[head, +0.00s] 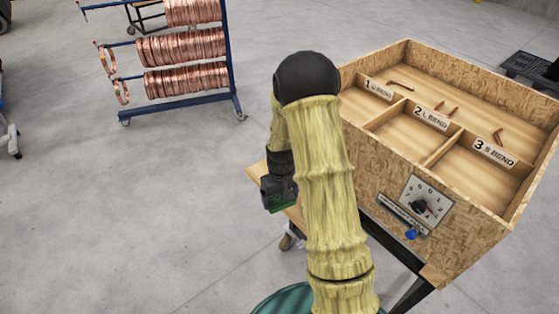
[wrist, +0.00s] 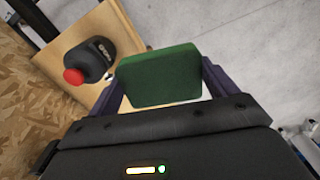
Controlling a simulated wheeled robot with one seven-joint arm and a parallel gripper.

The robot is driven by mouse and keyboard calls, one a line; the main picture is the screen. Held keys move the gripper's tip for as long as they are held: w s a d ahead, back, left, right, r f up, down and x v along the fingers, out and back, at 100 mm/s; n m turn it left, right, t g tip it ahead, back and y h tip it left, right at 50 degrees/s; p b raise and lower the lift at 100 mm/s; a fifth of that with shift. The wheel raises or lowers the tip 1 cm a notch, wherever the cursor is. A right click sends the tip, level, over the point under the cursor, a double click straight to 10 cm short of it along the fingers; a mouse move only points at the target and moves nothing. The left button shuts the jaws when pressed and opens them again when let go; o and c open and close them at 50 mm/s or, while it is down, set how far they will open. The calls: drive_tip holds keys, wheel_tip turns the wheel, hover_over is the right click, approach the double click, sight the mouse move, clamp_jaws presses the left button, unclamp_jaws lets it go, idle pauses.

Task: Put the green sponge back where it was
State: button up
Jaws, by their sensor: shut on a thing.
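The green sponge (wrist: 160,76) is a flat block with rounded corners. It shows in the wrist view between the two dark purple fingers of my gripper (wrist: 163,82), which are shut on it. The wooden shelf lies below and beyond the sponge, and I cannot tell the height between them. In the head view my gripper (head: 279,194) hangs near the wooden shelf beside the box. A little green shows at its lower end, and the sponge is otherwise hard to make out there.
A black object with a red tip (wrist: 90,61) is on the wooden shelf (wrist: 118,28), left of the sponge. A rack of copper coils (head: 185,48) stands at the back left. Open floor lies to the left.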

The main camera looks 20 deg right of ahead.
drive_tip(key=s+d+r+n, duration=0.1)
drive_tip(key=s+d+r, duration=0.1)
drive_tip(key=d+r, duration=0.2)
drive_tip(key=s+d+r+n, duration=0.1)
drive_tip(key=d+r, duration=0.4)
drive_tip(key=r, duration=0.6)
drive_tip(key=shift+s+d+n, duration=0.2)
drive_tip(key=shift+s+n, duration=0.1)
drive_tip(key=shift+s, duration=0.05)
